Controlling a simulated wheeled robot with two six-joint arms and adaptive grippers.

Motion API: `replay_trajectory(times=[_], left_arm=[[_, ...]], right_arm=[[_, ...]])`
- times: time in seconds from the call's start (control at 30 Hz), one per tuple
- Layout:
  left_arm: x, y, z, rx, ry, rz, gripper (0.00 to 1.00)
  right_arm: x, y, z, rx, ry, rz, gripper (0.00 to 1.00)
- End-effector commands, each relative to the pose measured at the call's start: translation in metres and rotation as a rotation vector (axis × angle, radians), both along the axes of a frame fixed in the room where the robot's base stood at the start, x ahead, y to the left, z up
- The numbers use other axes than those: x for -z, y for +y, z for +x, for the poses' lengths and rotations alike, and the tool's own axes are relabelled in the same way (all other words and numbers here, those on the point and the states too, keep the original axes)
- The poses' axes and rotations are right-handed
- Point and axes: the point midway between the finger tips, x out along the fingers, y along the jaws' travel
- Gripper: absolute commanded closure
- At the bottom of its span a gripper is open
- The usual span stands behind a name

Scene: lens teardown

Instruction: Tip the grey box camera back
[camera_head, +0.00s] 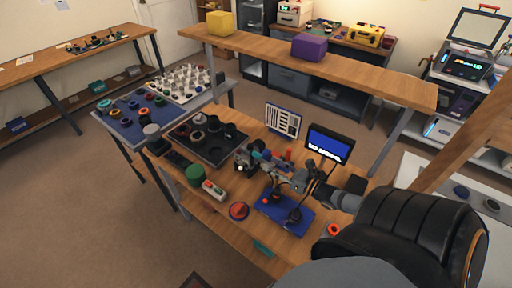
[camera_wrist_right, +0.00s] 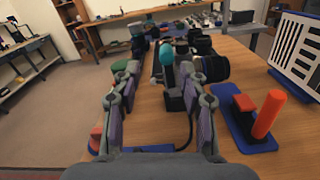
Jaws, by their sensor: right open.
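The grey box camera (camera_head: 243,161) stands on the wooden bench in the head view, partly hidden by other parts and by my gripper. In the right wrist view a dark camera body with a black lens (camera_wrist_right: 213,68) stands ahead and a little right of centre, which seems to be this camera. It looks upright. My right gripper (camera_head: 268,164) is open, its two fingers spread wide in the wrist view (camera_wrist_right: 162,85). Nothing is clearly held between them, and I cannot tell whether a finger touches the camera. My left gripper is not in view.
A striped chart (camera_head: 283,120) and a small screen (camera_head: 330,144) stand behind the work area.

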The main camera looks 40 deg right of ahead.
Motion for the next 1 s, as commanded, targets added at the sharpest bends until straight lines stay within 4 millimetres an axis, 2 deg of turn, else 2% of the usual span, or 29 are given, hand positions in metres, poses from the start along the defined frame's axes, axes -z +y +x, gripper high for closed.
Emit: replay_trajectory(times=[0.03,0.1,0.17,0.27,0.33,0.4,0.47,0.73,0.77,1.0], left_arm=[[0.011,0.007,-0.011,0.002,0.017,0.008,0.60],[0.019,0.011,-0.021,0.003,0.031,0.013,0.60],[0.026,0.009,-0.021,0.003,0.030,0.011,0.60],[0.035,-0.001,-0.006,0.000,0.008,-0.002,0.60],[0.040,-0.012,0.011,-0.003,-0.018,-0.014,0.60],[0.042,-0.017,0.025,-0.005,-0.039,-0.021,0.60],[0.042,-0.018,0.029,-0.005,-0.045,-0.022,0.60],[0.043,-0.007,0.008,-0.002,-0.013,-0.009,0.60],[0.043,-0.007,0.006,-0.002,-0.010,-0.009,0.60],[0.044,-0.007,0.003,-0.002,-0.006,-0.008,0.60]], right_arm=[[0.004,0.003,0.012,0.000,-0.007,0.001,0.57],[0.004,0.008,0.027,0.001,-0.008,0.001,0.57],[0.005,0.011,0.040,0.000,-0.006,0.002,0.57],[0.004,0.016,0.057,0.001,-0.006,0.002,0.57],[0.004,0.020,0.066,-0.001,-0.004,0.002,0.57],[0.003,0.022,0.073,-0.001,-0.003,0.002,0.57],[0.002,0.022,0.077,-0.001,-0.001,0.000,0.57],[0.000,0.023,0.079,0.000,0.000,0.001,0.57],[0.000,0.023,0.079,0.000,0.000,0.001,0.58],[0.000,0.023,0.079,0.000,0.000,0.001,0.91]])
